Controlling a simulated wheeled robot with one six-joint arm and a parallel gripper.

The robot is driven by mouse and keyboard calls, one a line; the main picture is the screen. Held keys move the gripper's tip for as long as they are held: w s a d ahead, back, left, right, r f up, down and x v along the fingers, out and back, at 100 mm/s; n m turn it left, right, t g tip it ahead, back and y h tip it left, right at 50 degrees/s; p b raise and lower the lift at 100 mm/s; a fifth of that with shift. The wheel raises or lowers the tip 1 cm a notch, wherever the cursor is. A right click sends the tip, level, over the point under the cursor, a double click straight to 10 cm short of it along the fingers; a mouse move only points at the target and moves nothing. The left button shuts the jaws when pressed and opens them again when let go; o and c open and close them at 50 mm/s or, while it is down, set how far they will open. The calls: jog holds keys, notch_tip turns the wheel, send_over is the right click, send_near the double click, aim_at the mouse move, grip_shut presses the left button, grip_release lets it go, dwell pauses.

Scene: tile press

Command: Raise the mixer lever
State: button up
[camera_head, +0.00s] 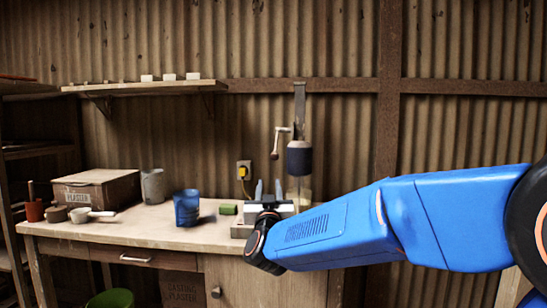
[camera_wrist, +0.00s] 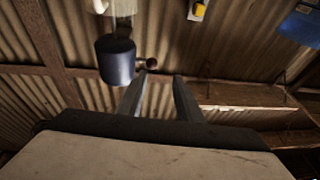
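The mixer is a tall stand with a dark blue cylinder (camera_head: 299,158) above a clear lower part, at the back of the bench. Its lever (camera_head: 275,145) sticks out to the left of the post and hangs down, ending in a reddish-brown knob. In the wrist view the cylinder (camera_wrist: 116,62) is at upper left and the lever's knob (camera_wrist: 151,63) shows just past the fingertips, nearer the left finger. My gripper (camera_head: 268,184) points up, below the knob in the head view. In the wrist view its fingers (camera_wrist: 160,78) are apart with nothing between them.
A shelf (camera_head: 140,88) with white blocks is on the wall. A yellow plug sits in an outlet (camera_head: 243,170).

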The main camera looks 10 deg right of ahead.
aim_at(274, 157)
jog(key=w+d+r+h, duration=0.1)
jog(key=w+r, duration=0.1)
jog(key=w, duration=0.3)
jog(key=w+d+r+m, duration=0.1)
jog(key=w+d+r, duration=0.1)
jog(key=w, duration=0.3)
jog(key=w+d+r+h, duration=0.1)
jog(key=w+d+r, duration=0.1)
jog(key=w, duration=0.3)
jog(key=shift+w+d+r+h, duration=0.15)
jog(key=shift+w+r+h, duration=0.15)
jog(key=shift+r, duration=0.4)
jog(key=shift+c, duration=0.6)
grip_shut()
